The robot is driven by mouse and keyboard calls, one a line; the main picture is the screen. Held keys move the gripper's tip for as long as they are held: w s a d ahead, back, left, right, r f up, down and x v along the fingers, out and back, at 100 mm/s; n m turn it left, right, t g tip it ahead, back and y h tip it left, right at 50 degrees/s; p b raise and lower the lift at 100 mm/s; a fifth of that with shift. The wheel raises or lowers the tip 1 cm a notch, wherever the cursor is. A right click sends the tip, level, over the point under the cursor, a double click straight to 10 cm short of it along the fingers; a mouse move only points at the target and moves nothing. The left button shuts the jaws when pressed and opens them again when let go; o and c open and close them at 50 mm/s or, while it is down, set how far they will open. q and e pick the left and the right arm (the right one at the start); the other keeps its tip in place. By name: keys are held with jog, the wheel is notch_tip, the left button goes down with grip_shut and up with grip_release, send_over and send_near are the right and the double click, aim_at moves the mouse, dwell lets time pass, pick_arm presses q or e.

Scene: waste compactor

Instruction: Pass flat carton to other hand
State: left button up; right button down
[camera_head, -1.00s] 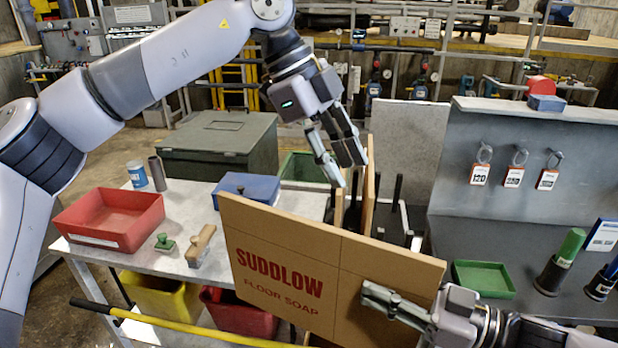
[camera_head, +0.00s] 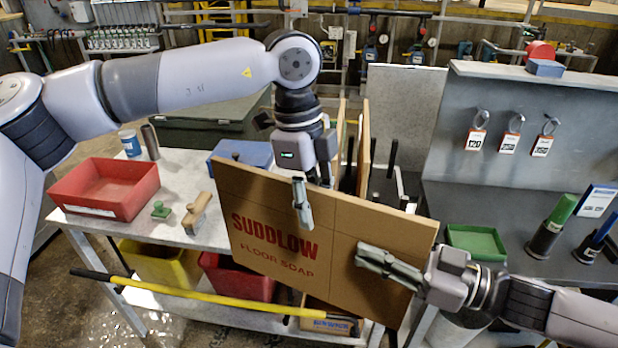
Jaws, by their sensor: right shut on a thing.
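The flat carton (camera_head: 270,262) is a brown sheet printed "SUDDLOW FLOOR SOAP" in red, held upright and slightly tilted in front of the table. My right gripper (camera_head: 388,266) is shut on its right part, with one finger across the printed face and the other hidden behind. My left gripper (camera_head: 312,192) points down over the carton's top edge near the middle. One left finger is in front of the face and the other passes behind the edge, its tip hidden. The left fingers are apart, and I cannot tell whether they touch the carton.
More brown sheets (camera_head: 364,135) stand upright behind the carton. A yellow-handled pole (camera_head: 200,300) runs low in front. A green tray (camera_head: 475,241) lies on the right.

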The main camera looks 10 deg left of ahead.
pick_arm(q)
jog(key=shift+d+f, duration=0.1)
jog(key=shift+f, duration=0.5)
jog(key=shift+c, duration=0.5)
grip_shut()
pick_arm(e)
jog(key=c, duration=1.6)
grip_release()
jog(key=shift+o, duration=0.2)
